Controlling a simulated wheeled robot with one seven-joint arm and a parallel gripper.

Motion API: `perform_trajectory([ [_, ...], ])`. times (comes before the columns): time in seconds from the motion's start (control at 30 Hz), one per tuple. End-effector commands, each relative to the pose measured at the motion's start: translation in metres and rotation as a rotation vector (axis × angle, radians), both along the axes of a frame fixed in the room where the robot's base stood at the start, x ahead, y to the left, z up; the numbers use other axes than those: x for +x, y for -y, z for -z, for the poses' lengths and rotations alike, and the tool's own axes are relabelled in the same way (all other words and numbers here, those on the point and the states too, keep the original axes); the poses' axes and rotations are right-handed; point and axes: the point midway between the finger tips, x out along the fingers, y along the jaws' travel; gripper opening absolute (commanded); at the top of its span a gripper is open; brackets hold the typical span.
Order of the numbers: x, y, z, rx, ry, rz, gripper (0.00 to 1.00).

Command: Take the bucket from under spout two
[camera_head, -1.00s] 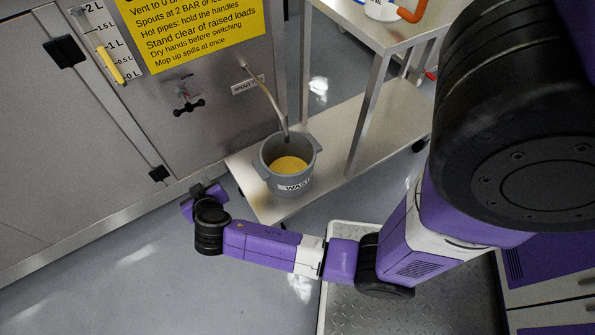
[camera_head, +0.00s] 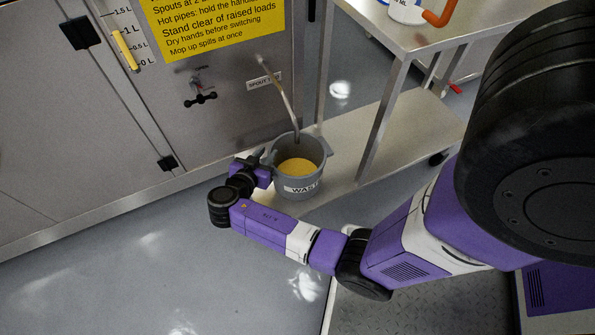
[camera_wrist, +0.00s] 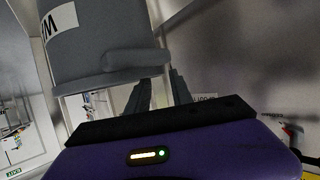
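The grey bucket (camera_head: 288,184) stands on the low shelf under the spout pipe (camera_head: 282,100), near a label reading "SPOUT". It has a white label beginning "WAST" and yellow contents. Side lugs stick out at its rim. My gripper (camera_head: 262,160) is at its left side, close to the left lug. In the wrist view the bucket (camera_wrist: 95,40) fills the upper left, with its lug (camera_wrist: 137,60) just above my gripper's fingers (camera_wrist: 160,92). A gap shows between the fingers, so they look open. The lug partly covers the tips, and I cannot tell whether they touch it.
The steel shelf (camera_head: 388,125) belongs to a cart whose leg (camera_head: 383,120) stands right of the bucket. A container with an orange handle (camera_head: 440,14) is on its upper top. The cabinet panel with a black valve handle (camera_head: 201,98) is behind. Floor at left is clear.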

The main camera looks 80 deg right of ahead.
Motion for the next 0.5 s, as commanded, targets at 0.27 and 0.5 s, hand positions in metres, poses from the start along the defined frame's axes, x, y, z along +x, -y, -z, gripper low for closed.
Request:
perform_trajectory([
  [0.27, -0.003, 0.025, 0.012, 0.001, -0.001, 0.0, 0.27],
  [0.5, -0.002, 0.025, 0.011, 0.001, -0.001, -0.002, 0.21],
])
